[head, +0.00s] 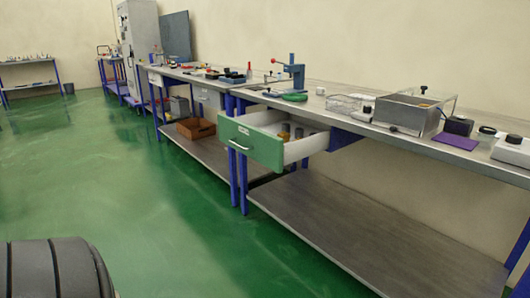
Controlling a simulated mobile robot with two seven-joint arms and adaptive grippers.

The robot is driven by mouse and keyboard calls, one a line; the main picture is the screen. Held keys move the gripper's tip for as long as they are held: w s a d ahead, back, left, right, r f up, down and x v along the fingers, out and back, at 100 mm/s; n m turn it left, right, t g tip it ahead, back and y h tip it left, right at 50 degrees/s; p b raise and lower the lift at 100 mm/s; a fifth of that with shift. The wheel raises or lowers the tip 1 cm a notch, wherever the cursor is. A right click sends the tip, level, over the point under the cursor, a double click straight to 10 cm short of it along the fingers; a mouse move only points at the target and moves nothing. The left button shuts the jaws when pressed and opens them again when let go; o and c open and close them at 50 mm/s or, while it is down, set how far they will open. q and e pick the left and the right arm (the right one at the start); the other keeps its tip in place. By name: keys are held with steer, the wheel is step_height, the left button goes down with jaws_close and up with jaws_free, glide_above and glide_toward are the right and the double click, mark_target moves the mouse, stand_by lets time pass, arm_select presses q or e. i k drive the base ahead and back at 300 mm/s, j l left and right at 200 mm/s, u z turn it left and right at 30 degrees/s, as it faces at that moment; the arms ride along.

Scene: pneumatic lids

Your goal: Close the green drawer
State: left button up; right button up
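The green drawer (252,143) hangs under the near workbench and is pulled out, with its green front facing the floor area at the left. A silver handle (239,146) is on its front. Its white side walls show, and some small yellowish items (291,131) lie inside. Neither of my grippers shows in the head view. A dark ribbed rounded part at the lower left looks like part of my own body.
The metal workbench (462,154) carries a green-and-blue press (293,73), clear boxes and a metal box (409,113). A lower shelf (350,232) runs beneath. A brown crate (195,128) sits farther back. The green floor (140,185) before the drawer is clear.

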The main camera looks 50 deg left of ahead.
mark_target(254, 135)
steer(key=u, duration=0.9)
steer(key=i+l+u, duration=0.1)
steer(key=i+u, duration=0.3)
steer(key=i+l+u, duration=0.15)
steer(key=u, duration=0.25)
steer(key=i+l+u, duration=0.25)
steer(key=u, duration=0.15)
